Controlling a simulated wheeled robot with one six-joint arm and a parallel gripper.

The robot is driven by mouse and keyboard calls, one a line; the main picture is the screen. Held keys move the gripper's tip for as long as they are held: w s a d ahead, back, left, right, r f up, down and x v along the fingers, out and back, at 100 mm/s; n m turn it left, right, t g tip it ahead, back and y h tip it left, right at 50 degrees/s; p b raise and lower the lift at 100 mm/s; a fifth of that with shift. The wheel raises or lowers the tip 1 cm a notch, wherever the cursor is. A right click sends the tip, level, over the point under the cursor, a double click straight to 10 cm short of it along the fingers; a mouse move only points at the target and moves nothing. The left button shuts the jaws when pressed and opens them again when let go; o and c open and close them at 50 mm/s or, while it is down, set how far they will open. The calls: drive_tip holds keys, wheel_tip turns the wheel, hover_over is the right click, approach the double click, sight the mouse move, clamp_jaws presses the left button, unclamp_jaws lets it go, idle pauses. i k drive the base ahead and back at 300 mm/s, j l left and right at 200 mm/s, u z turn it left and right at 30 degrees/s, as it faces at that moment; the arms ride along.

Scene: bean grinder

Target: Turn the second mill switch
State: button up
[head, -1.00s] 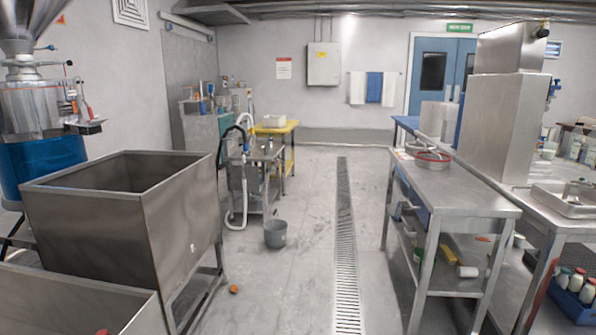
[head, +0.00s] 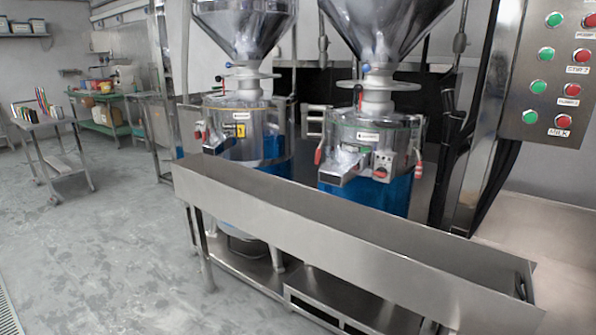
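Two mills with steel hoppers and blue lower bodies stand side by side behind a long steel trough. The left mill (head: 238,118) carries a yellow label and a small dark-and-red fitting near its spout. The right mill (head: 370,135) has a small plate with a red rotary switch (head: 381,173) on its front, right of its spout. The knob's exact setting is too small to tell. Which mill counts as second is not marked legibly. My gripper is not in view.
The steel trough (head: 330,232) runs across the front of both mills. A control panel (head: 553,75) with green and red buttons hangs at the upper right. A trolley (head: 58,150) stands at the far left. The grey floor at left is open.

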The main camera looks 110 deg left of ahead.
sight(381, 173)
drive_tip(key=u, duration=3.05)
